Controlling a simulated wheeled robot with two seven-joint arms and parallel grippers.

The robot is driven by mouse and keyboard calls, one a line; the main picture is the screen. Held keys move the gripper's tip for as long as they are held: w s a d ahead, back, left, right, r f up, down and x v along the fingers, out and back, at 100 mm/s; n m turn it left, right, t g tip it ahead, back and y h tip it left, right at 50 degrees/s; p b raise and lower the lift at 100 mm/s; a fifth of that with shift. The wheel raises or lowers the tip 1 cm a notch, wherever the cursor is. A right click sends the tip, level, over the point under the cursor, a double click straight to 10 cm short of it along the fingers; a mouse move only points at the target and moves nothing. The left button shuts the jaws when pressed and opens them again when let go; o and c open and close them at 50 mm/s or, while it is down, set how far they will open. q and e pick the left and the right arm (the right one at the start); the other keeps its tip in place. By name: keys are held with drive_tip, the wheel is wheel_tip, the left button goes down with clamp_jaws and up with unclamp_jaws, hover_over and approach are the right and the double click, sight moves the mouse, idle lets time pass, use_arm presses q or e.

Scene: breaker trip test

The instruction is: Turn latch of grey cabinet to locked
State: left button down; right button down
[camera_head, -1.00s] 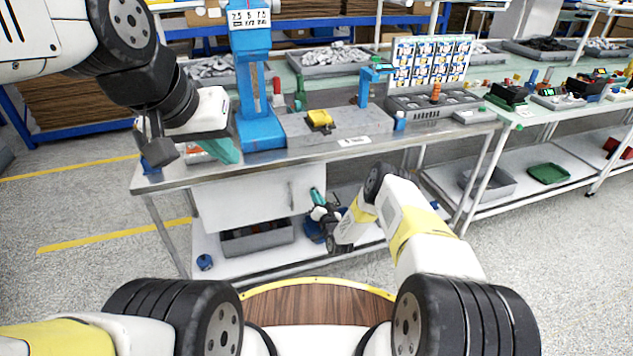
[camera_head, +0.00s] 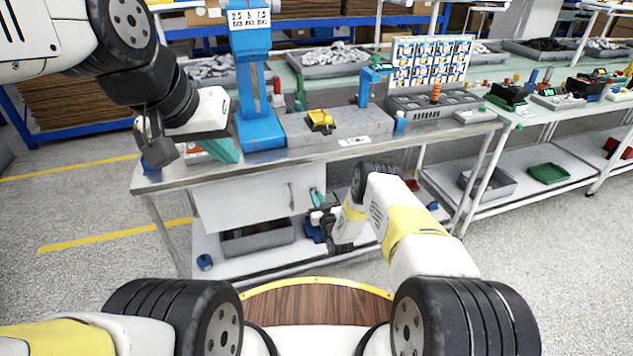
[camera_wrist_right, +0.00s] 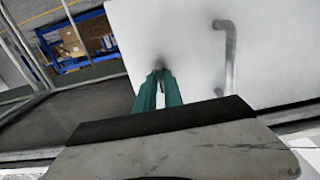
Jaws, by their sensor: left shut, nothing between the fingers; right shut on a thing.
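The grey cabinet (camera_head: 245,205) hangs under the workbench. Its pale door (camera_wrist_right: 185,30) fills much of the right wrist view. A small latch (camera_wrist_right: 158,64) shows on the door, mostly hidden by my fingertips; its exact angle cannot be told. My right gripper (camera_head: 316,195) is at the right side of the cabinet front. In the right wrist view, the gripper's teal fingers (camera_wrist_right: 159,75) are shut on the latch. My left gripper (camera_head: 228,151) is shut and empty, above the left part of the bench, near the blue press.
A bar handle (camera_wrist_right: 229,55) stands out from the door beside my right fingers; it also shows in the head view (camera_head: 291,196). The bench top (camera_head: 350,146) is above the right arm. A grey bin (camera_head: 258,240) sits on the lower shelf, with a blue item (camera_head: 205,262) nearby.

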idle(0.4)
drive_tip(key=c, duration=1.5)
unclamp_jaws()
drive_tip(key=shift+o, duration=0.2)
drive_tip(key=v, duration=0.7)
drive_tip(key=shift+s, duration=0.35)
drive_tip(key=shift+d, duration=0.1)
